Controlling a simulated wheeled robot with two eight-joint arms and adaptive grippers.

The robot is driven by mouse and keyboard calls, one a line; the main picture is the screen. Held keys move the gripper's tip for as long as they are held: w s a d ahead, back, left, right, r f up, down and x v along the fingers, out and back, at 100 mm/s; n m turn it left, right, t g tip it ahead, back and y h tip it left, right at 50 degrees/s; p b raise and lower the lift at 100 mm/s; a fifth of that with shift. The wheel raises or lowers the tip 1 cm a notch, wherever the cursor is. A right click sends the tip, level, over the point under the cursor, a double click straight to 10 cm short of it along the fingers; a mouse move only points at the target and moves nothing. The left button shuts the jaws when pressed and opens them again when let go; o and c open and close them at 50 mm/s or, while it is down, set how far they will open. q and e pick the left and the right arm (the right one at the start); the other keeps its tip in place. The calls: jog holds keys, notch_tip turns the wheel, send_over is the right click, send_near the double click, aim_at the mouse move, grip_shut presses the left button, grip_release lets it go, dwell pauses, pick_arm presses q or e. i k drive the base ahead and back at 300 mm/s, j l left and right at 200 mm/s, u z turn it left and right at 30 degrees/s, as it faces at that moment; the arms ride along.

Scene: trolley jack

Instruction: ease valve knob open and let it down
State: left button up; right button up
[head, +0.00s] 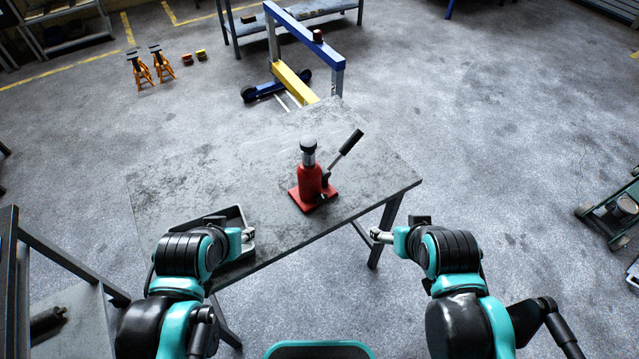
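A red bottle jack (311,182) stands upright on the grey worktable (376,166). Its silver ram shows above the body under a dark round cap (308,143). A pump handle (346,149) with a black grip slants up to the right from its base. A small dark part low at the front of the base may be the valve knob; it is too small to make out. My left gripper (249,234) is over the table's front left, apart from the jack. My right gripper (378,236) is beyond the table's front edge, right of the jack. Neither touches it; their finger openings are unclear.
A shallow dark tray (248,221) lies at the table's front left, partly behind my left gripper. A blue and yellow frame (309,45) stands beyond the table's far edge. Orange stands (140,71) are on the floor. The tabletop around the jack is clear.

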aim_at(321, 198)
jog(key=k+l+u, duration=0.15)
jog(key=l+u, duration=0.3)
jog(key=k+l+u, duration=0.15)
jog(key=u, duration=0.35)
jog(key=k+l, duration=0.05)
jog(key=l, duration=0.05)
